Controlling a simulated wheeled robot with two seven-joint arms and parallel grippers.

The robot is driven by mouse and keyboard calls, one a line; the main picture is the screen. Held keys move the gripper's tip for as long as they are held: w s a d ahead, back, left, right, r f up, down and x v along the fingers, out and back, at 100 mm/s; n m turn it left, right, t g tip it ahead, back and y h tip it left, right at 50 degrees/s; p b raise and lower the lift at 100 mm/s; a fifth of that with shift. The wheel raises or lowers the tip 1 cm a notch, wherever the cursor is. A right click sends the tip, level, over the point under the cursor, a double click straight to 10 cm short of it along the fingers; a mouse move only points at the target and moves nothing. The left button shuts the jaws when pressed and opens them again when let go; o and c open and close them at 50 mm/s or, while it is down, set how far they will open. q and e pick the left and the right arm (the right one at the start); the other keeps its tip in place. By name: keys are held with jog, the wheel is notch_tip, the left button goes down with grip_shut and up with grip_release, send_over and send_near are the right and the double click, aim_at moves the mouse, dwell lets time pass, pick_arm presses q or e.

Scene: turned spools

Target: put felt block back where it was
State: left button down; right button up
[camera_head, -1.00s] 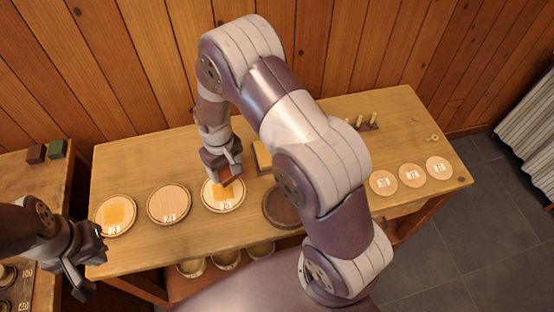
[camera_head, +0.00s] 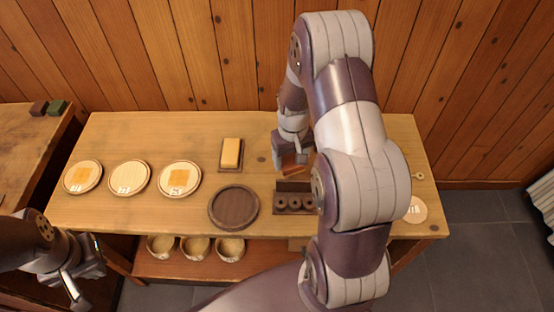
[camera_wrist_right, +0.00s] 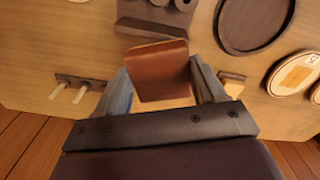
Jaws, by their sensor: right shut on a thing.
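My right gripper (camera_head: 293,166) is shut on a reddish-brown block (camera_head: 291,172), which I take to be the felt block. In the right wrist view the block (camera_wrist_right: 160,72) sits between the two fingers, its broad brown face showing. In the head view it is above the bench, just behind a dark spool holder (camera_head: 293,187). I cannot tell whether it touches the bench. My left gripper (camera_head: 86,276) looks open and empty at the lower left, off the bench.
A yellow block (camera_head: 231,153) lies on a small dark tray. A dark round tray (camera_head: 234,207) sits in front of it. Pale round plates (camera_head: 129,177) stand at the left, some with orange squares. A peg rack (camera_wrist_right: 75,88) shows in the right wrist view. Bowls (camera_head: 195,247) sit below.

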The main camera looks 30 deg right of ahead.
jog(key=w+f, duration=0.2)
jog(key=w, duration=0.1)
jog(key=w+f+p, duration=0.1)
jog(key=w, duration=0.2)
jog(key=w+f, duration=0.2)
jog(key=w, duration=0.2)
jog(key=shift+a+f, duration=0.35)
jog(key=f+p, duration=0.1)
jog(key=f, duration=0.3)
jog(key=shift+w+p, duration=0.35)
jog(key=shift+w, duration=0.05)
jog(key=shift+w+f, duration=0.1)
jog(key=shift+f, duration=0.4)
jog(key=o, duration=0.5)
pick_arm(q)
jog(key=shift+w+a+r, duration=0.1)
jog(key=shift+w+r, duration=0.1)
jog(key=shift+r, duration=0.4)
jog(key=shift+w+a+r, duration=0.1)
jog(key=shift+w+r, duration=0.1)
jog(key=shift+r, duration=0.35)
pick_arm(e)
jog(key=o, duration=0.4)
jog(key=shift+o, duration=0.2)
